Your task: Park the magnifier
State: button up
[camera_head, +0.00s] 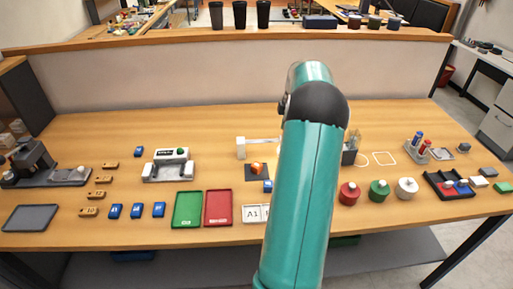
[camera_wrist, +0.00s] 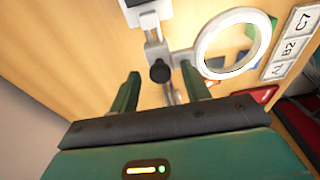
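The magnifier shows in the wrist view as a white ring lens (camera_wrist: 199,52) on a pale jointed arm with a dark round knob (camera_wrist: 160,71). In the head view, a white block with a pale bar (camera_head: 241,148) looks like part of its stand; my arm hides what lies farther right. My gripper (camera_wrist: 160,74) has its two green fingers spread apart. The knob and a grey rod appear between them in the wrist view, with no clear contact. In the head view my gripper is hidden behind my arm.
An orange piece on a dark pad (camera_head: 257,168) lies near the stand. Green (camera_head: 187,209) and red (camera_head: 218,208) trays and a white label strip (camera_wrist: 290,45) are close by. Red, green and white round containers (camera_head: 379,191) stand at right. The table's back middle is fairly clear.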

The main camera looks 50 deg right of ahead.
jog(key=shift+r, duration=2.75)
